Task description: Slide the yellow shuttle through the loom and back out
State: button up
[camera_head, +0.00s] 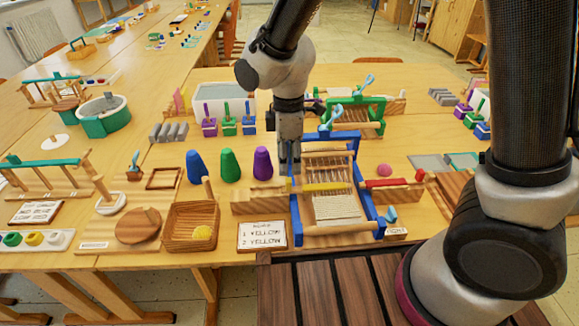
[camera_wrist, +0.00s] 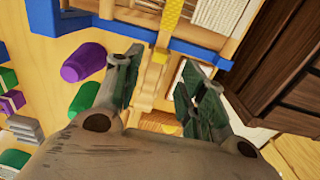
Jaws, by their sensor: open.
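The loom (camera_head: 378,217) has a blue frame and pale warp threads and stands on the table in front of me. The yellow shuttle (camera_head: 327,187) lies across the loom, left to right, over the threads. In the wrist view the yellow shuttle (camera_wrist: 173,22) crosses the blue frame bar, and a short yellow end shows just outside it. My gripper (camera_head: 289,172) is at the loom's left side, pointing down, above the wooden rest (camera_head: 258,200). In the wrist view my gripper (camera_wrist: 160,66) is open, its fingers on either side of the shuttle's line. Contact cannot be told.
A red shuttle (camera_head: 390,183) lies on the right-hand rest. A card (camera_head: 262,236) reading yellow twice and a wooden basket (camera_head: 191,233) stand in front left. Blue (camera_head: 195,167), green (camera_head: 229,165) and purple (camera_head: 262,163) cones stand behind left. Another loom, green-framed (camera_head: 355,112), is behind.

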aim_at(288, 179)
notch_tip(288, 179, down, 7)
jog(key=shift+f, duration=0.15)
jog(key=shift+c, duration=0.5)
jog(key=shift+a, duration=0.1)
grip_shut()
